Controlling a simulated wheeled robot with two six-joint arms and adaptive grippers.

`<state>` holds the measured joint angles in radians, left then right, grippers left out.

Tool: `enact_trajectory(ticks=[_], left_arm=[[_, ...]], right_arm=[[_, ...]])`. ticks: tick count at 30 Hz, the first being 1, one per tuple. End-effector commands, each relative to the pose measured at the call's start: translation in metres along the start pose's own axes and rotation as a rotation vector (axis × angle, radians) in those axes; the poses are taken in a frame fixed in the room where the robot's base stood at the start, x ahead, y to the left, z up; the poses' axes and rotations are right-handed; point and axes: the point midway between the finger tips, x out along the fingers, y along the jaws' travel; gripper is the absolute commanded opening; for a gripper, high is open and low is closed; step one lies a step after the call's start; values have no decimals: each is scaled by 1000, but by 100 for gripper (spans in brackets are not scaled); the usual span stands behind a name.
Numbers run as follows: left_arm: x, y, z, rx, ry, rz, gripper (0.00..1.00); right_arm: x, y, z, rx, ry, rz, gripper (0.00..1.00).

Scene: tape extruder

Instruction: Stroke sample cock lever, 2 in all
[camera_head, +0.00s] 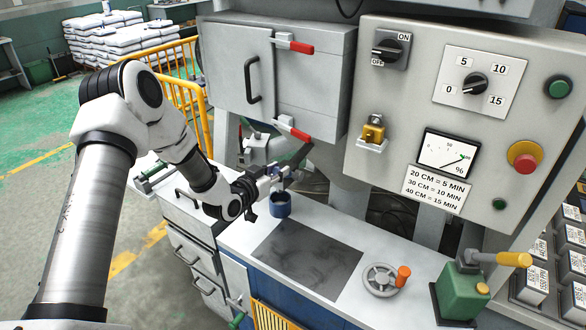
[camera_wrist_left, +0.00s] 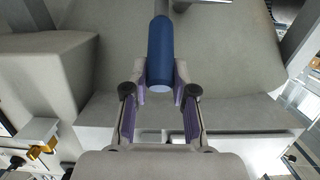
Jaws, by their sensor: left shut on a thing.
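My left gripper (camera_head: 274,180) reaches in from the left over the back of the bench. In the left wrist view, its purple-padded fingers (camera_wrist_left: 160,88) are shut on a blue cylindrical handle (camera_wrist_left: 160,52), which I take to be the sample cock lever's grip. The handle lies lengthwise between the fingers, and a grey rod runs off from its far end. In the head view the gripper hides most of the handle. A blue cup (camera_head: 280,207) stands on the bench just below the gripper. My right gripper is not in view.
On the white bench are a dark plate (camera_head: 308,260), a handwheel with an orange knob (camera_head: 381,280) and a green device with a yellow handle (camera_head: 462,292). A cabinet with red handles (camera_head: 282,75) and a control panel (camera_head: 455,120) stand behind. The dark plate is clear.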

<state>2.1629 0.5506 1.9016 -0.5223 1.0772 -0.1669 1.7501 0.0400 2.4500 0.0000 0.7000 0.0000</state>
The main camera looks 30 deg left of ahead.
Motion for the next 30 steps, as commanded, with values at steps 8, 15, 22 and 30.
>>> enact_trajectory(ticks=[8,15,22,30], left_arm=[[7,0,-13,1,7,-1,0],[9,-1,-13,-1,4,-1,0],[0,0,8,-2,-1,0,0],[-10,0,27,-1,-3,0,0]], right_arm=[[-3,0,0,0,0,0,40],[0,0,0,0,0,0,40],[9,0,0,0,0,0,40],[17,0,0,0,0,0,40]])
